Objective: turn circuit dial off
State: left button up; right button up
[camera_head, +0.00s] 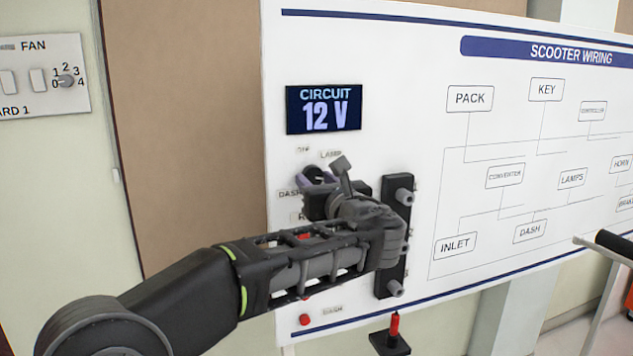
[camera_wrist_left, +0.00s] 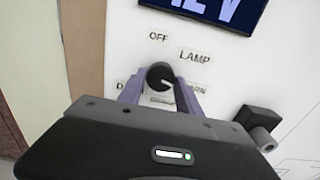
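The circuit dial (camera_head: 316,174) is a round black knob on the white wiring board. The wrist view shows the dial (camera_wrist_left: 160,76) with OFF and LAMP labels above it and partly covered labels at its sides. My left gripper (camera_head: 318,182) is at the dial. In the wrist view, the purple fingertips of my left gripper (camera_wrist_left: 158,82) lie against both sides of the knob and look shut on it. The dial's pointer direction is unclear. The circuit display (camera_head: 323,109) reads 12 V. My right gripper is not in view.
A black block with grey pegs (camera_head: 392,235) stands out from the board just right of my left wrist. A red button (camera_head: 305,319) sits low on the board. A fan switch panel (camera_head: 40,77) is on the left wall. A black-ended handle (camera_head: 614,243) is at far right.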

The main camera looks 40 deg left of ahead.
pick_arm(q)
grip_shut()
jog(key=shift+f, duration=0.1)
dwell(0.3)
jog(key=n+b, duration=0.3)
jog(key=b, duration=0.1)
jog(key=shift+w+f+n, duration=0.1)
jog(key=shift+f+n, duration=0.1)
jog(key=shift+n, duration=0.2)
jog(key=n+b, duration=0.4)
jog(key=shift+d+b, duration=0.1)
jog(key=shift+b, duration=0.25)
jog(key=n+b, duration=0.2)
jog(key=n, duration=0.1)
jog(key=n+b, duration=0.2)
jog(key=n, duration=0.1)
jog(key=shift+w+r+n+b, duration=0.1)
jog(key=shift+r+n+b, duration=0.1)
jog(key=shift+n+b, duration=0.15)
jog(key=n+b, duration=0.2)
jog(key=n, duration=0.1)
jog(key=shift+r+n, duration=0.1)
jog(key=shift+n, duration=0.15)
jog(key=shift+r+n+b, duration=0.15)
jog(key=shift+n+b, duration=0.45)
jog(key=shift+n, duration=0.9)
